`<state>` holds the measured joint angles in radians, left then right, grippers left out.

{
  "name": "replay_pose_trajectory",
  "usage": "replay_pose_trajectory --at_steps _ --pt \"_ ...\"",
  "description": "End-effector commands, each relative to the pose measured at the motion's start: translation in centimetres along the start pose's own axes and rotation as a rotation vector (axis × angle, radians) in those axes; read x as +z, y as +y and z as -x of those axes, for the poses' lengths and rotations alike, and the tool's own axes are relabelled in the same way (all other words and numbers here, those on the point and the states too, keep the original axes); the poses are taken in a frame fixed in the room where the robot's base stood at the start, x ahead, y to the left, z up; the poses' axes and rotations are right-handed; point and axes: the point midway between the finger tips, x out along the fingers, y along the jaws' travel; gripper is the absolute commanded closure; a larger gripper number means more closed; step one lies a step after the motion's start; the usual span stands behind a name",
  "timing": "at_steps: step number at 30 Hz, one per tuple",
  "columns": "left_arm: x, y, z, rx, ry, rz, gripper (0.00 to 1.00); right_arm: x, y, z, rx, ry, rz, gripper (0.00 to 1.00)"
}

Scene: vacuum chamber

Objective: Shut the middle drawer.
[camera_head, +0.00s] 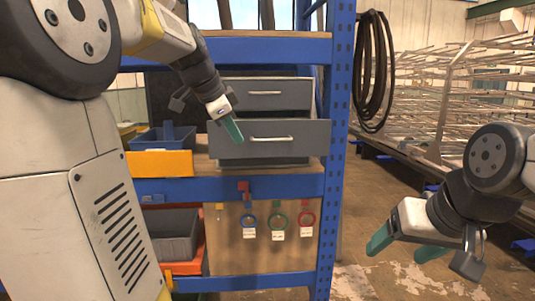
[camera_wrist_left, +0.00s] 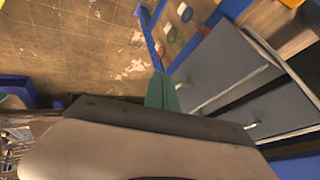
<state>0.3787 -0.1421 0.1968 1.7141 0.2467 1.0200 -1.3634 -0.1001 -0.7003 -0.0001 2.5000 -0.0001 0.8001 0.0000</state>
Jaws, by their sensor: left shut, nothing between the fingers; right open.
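The middle drawer (camera_head: 292,139) of the grey drawer unit is pulled out. Its front stands nearer than the upper drawer (camera_head: 290,95), and a pale bar handle (camera_head: 271,139) crosses it. In the left wrist view the middle drawer front (camera_wrist_left: 222,62) fills the right side, with the upper drawer (camera_wrist_left: 290,105) behind it. My left gripper (camera_head: 236,131) is shut and empty, its green fingers in front of the drawer front's left part. The fingertips also show in the left wrist view (camera_wrist_left: 162,92). I cannot tell whether they touch the front. My right gripper (camera_head: 405,249) is open and empty, low at the right.
The drawer unit stands on a shelf of a blue rack (camera_head: 338,130). An orange-fronted bin (camera_head: 160,164) sits left of it. Coloured rings (camera_head: 279,219) hang on a panel below. Black hose (camera_head: 371,70) hangs on the right post. Open floor lies right of the rack.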

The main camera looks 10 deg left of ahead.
Motion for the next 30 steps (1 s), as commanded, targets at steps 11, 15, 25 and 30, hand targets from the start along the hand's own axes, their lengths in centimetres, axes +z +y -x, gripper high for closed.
replay_pose_trajectory --at_steps 11,15,25,30 --pt "0.1 -2.5 -2.4 -0.001 0.019 -0.108 1.0 0.0 0.0 0.0 0.0 0.0 0.0 0.26" --pt "0.1 -2.5 -5.3 0.0 0.018 -0.108 1.0 0.0 0.0 0.0 0.0 0.0 0.0 0.26" --pt "-0.3 -4.0 -10.9 -0.006 0.02 -0.107 1.0 0.0 0.0 0.0 0.0 0.0 0.0 0.26" --pt "-0.5 -5.6 -11.7 -0.006 0.02 -0.107 1.0 0.0 0.0 0.0 0.0 0.0 0.0 0.26"
